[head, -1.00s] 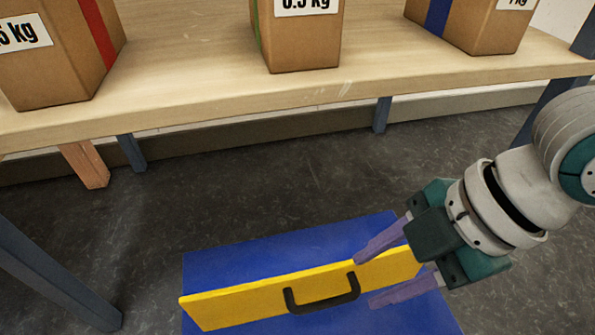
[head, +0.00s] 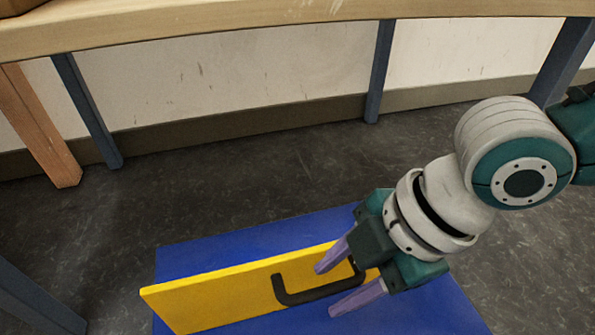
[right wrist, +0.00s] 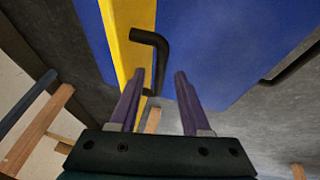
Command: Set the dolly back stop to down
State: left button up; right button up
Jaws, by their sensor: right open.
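The yellow back stop (head: 225,292) stands up as an upright panel on the blue dolly (head: 235,240). A black handle (head: 310,293) is fixed to its near face. Both also show in the right wrist view, with the yellow stop (right wrist: 121,40) and the bent black handle (right wrist: 152,38). My right gripper (head: 339,289) is open at the right end of the handle, one purple finger on each side of it in the head view. In the right wrist view the handle's end lies between the fingers (right wrist: 155,85); I cannot tell if they touch it. My left gripper is not in view.
A wooden table (head: 230,33) with blue-grey legs (head: 378,75) stands behind the dolly. A wooden leg (head: 42,135) stands at the left. The dark floor (head: 240,180) between table and dolly is clear.

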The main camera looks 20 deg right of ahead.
grip_shut()
dwell(0.3)
dwell(1.1)
